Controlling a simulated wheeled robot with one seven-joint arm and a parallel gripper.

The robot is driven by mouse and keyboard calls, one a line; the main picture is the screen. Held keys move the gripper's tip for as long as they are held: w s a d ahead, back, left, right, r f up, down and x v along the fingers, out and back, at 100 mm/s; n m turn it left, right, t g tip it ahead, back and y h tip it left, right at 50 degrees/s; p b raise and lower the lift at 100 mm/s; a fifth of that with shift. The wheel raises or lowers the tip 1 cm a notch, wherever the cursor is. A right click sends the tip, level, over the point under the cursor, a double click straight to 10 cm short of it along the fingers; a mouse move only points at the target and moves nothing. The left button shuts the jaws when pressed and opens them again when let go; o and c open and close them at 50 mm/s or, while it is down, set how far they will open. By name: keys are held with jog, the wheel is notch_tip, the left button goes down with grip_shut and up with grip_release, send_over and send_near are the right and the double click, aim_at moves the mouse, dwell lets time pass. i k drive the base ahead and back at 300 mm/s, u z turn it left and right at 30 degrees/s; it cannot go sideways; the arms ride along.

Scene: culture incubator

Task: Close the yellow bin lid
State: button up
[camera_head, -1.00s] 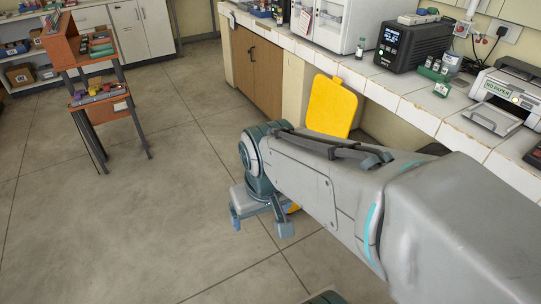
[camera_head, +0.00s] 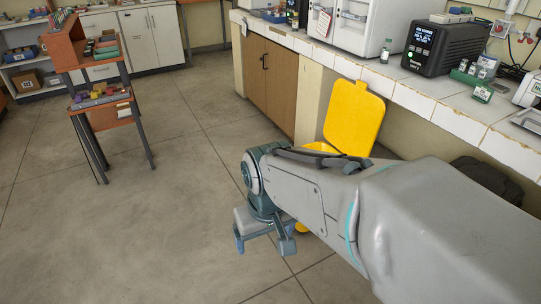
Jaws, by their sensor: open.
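The yellow bin lid (camera_head: 354,117) stands raised, tilted back toward the tiled bench. A small part of the yellow bin's body (camera_head: 322,147) shows below the lid. The rest of the bin is mostly hidden behind my arm, with a yellow bit low down near my gripper. My gripper (camera_head: 264,246) points down, open and empty, over the floor to the left of and in front of the bin. It is apart from the lid.
The tiled bench (camera_head: 405,87) runs along the right, holding a black device (camera_head: 436,47) and small bottles. Brown cabinet doors (camera_head: 268,78) are below it. A wooden shelf stand (camera_head: 102,121) is at the left. The floor between is clear.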

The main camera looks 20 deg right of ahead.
aim_at(355, 116)
jog(key=z, duration=0.9)
jog(key=i, duration=1.65)
jog(key=u, duration=0.05)
